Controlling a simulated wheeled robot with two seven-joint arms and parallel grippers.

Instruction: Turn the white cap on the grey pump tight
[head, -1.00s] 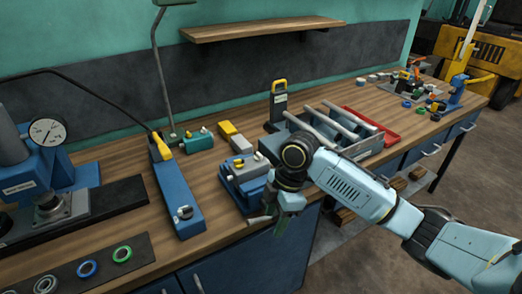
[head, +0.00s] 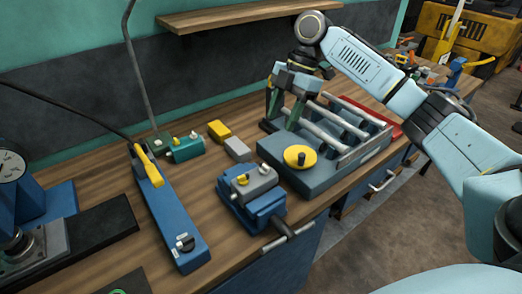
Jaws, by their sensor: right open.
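A grey block-shaped body, likely the grey pump (head: 258,182), sits in the jaws of a blue vise (head: 262,208) near the bench's front edge. A yellow fitting (head: 242,180) stands on its left part. A small pale fitting (head: 265,170) at its top right may be the white cap; it is too small to tell how it sits. My right gripper (head: 282,112) points down, open, at the back left of a grey rod tray, beyond and above the vise. It is well apart from the pump, and nothing shows between its fingers. My left gripper is out of view.
The grey tray (head: 290,181) carries a yellow disc (head: 300,157) and several pale rods (head: 335,120). A teal unit (head: 187,148), yellow block (head: 219,130), grey block (head: 237,149) and long blue tool (head: 172,215) lie left. Bare wood shows between the blue tool and vise.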

